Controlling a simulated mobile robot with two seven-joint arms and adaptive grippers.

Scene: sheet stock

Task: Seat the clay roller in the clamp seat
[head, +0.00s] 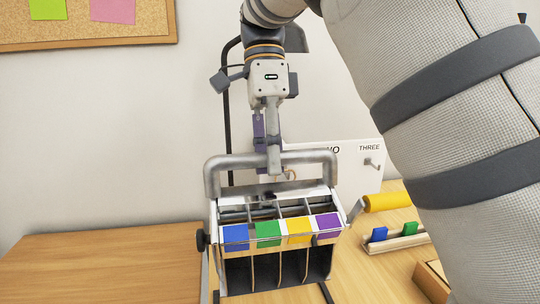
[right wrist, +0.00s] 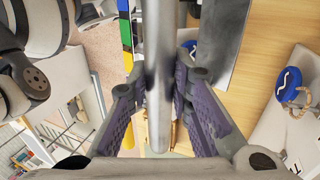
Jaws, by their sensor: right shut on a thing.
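A metal-framed rack with a row of blue, green, yellow and purple panels (head: 268,235) stands upright in the middle of the head view. A thick grey U-shaped bar (head: 225,163) arches over its top. My right gripper (head: 271,158) comes down from above and is shut on the bar. In the right wrist view the bar (right wrist: 158,125) runs between the purple finger pads. I cannot make out the clamp seat. My left gripper is not in view.
A white board with a hook, marked THREE (head: 368,148), stands behind on the wooden table (head: 110,268). A wooden holder with blue and green pieces (head: 398,242) lies at right. My large arm link covers the right side. The table's left part is clear.

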